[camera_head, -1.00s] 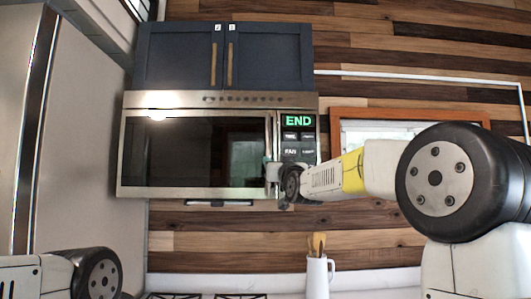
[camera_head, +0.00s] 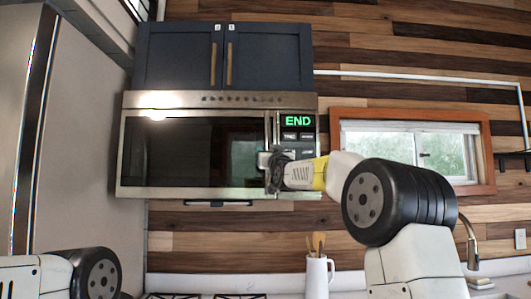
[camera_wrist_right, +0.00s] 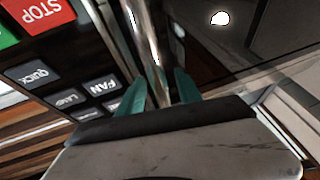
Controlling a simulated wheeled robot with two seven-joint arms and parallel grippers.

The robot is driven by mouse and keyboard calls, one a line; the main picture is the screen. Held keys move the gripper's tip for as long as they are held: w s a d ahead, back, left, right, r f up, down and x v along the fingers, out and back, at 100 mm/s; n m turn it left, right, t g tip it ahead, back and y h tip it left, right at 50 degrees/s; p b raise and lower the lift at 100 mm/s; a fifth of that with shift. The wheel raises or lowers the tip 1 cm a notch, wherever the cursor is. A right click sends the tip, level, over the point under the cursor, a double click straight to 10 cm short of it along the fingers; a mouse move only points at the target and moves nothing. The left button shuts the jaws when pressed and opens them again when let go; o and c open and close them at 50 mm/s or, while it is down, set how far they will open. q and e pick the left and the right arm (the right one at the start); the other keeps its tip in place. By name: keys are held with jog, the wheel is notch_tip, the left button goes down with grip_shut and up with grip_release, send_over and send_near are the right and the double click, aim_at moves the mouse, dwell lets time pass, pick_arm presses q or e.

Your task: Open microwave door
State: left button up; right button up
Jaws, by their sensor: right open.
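The microwave (camera_head: 195,150) hangs on the wall under a dark blue cabinet, its glass door closed and its display reading END. Its upright metal handle (camera_head: 269,130) runs along the door's right edge, beside the button panel (camera_head: 298,136). My right gripper (camera_head: 266,160) is at the lower part of the handle. In the right wrist view the handle (camera_wrist_right: 146,40) passes between the two teal fingertips (camera_wrist_right: 160,90), which are open around it; I cannot tell whether they touch it. Of my left arm only a part shows at the lower left; its gripper is out of view.
The blue cabinet (camera_head: 225,55) is directly above the microwave. A tall grey fridge-like panel (camera_head: 85,140) stands at the left. A white jug of utensils (camera_head: 318,275) and stove grates (camera_head: 205,296) are below. A window (camera_head: 410,150) is at the right.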

jog(key=shift+c, duration=0.2)
grip_shut()
dwell(1.1)
